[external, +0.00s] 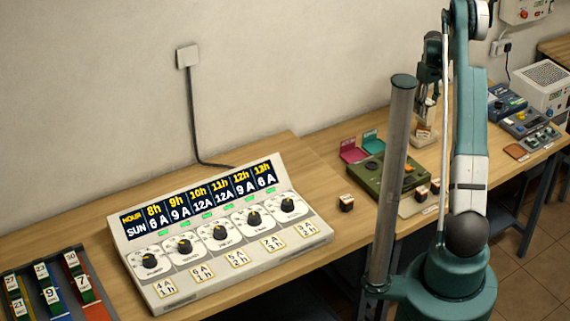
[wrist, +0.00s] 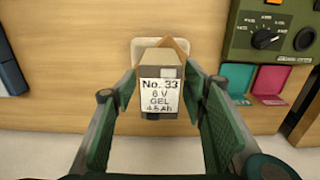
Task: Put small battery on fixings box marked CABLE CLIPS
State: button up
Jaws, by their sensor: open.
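A small grey-topped battery (wrist: 161,96) has a white label reading No. 33, 6 V, GEL, 4.5 Ah. It stands between the two fingers of my gripper (wrist: 161,78) in the wrist view. The fingers are open, one on each side of it. A tan cardboard-like shape (wrist: 181,45) shows behind and around the battery, over a pale pad. In the external view my gripper (external: 426,108) points down above a tan box-like thing (external: 424,136) at the back of the bench. No CABLE CLIPS marking is readable; whether the battery rests on this tan thing I cannot tell.
A green tester (external: 380,178) with pink (wrist: 270,82) and teal (wrist: 237,77) panels is nearby. Other small blocks (external: 346,203) (external: 421,193) stand in front. A dial console (external: 220,235) fills the left bench. Blue and grey devices (external: 505,103) stand at right.

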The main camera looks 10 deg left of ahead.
notch_tip(320, 180, up, 8)
jog(key=shift+r, duration=0.1)
dwell(1.0)
jog(key=shift+s+d+r, duration=0.15)
jog(key=shift+s+r, duration=0.2)
jog(key=shift+r, duration=0.2)
jog(key=s+d+r+m+t, duration=0.2)
jog(key=s+d+r, duration=0.2)
jog(key=s+r, duration=0.7)
jog(key=s+d+r+m+t, duration=0.15)
jog(key=s+d+r, duration=0.25)
jog(key=s+r, duration=0.65)
jog(key=s+d+f+m+t, duration=0.1)
jog(key=s, duration=0.8)
jog(key=s+d+f+m+t, duration=0.1)
jog(key=s+d+f+m, duration=0.1)
jog(key=s, duration=0.8)
jog(key=s+d+f+m+t, duration=0.1)
jog(key=s+f+m, duration=0.1)
jog(key=s, duration=0.8)
jog(key=shift+d+t, duration=0.35)
jog(key=shift+m, duration=0.25)
